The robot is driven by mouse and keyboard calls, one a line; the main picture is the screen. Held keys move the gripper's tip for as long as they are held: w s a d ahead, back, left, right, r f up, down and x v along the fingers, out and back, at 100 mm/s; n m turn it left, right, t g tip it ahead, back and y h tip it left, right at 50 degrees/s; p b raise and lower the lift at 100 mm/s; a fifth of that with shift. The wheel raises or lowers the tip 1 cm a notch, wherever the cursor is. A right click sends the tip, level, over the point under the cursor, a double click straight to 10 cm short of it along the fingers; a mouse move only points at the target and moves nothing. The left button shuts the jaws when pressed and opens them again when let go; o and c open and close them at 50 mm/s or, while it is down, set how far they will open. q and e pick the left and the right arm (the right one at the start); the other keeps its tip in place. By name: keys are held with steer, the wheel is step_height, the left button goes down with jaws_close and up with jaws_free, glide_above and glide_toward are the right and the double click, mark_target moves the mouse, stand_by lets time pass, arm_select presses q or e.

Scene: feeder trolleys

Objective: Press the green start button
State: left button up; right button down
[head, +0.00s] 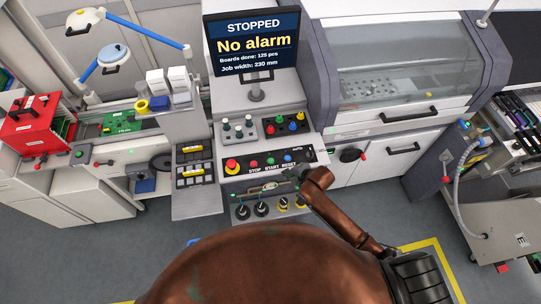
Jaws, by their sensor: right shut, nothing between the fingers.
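The green start button (270,161) is on the dark strip of the control panel (310,155), above the label START. It sits between the red stop button (254,164) and the blue reset button (287,158). My brown right arm comes up from the lower right and bends at the panel's front. My right gripper (272,187) appears small, just below the button strip, apart from the green button in the picture. It is shut and empty; its fingertips are hard to make out. My left gripper is not in view. The monitor (254,41) reads STOPPED and No alarm.
A red emergency stop (232,167) on yellow stands left of the buttons. Several knobs (262,209) sit below, and coloured buttons (285,123) sit on a box above. A red bin (34,124) is at far left; a windowed machine (400,70) stands right.

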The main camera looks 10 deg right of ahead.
steer(key=w+a+r+n+y+p, duration=0.1)
steer(key=w+a+r+n, duration=0.3)
steer(key=w+r+n, duration=0.5)
steer(key=n+p, duration=0.1)
steer(key=n, duration=0.1)
steer(key=shift+a+r+n+y, duration=0.3)
steer(key=shift+a+r, duration=0.05)
steer(key=shift+r, duration=0.05)
steer(key=shift+t, duration=0.3)
steer(key=b, duration=0.6)
glide_above(272, 161)
step_height(272, 161, down, 7)
steer(key=shift+s+f, duration=0.15)
steer(key=shift+f, duration=0.05)
steer(key=shift+f+b, duration=0.5)
steer(key=shift+f, duration=0.25)
steer(key=shift+f, duration=0.4)
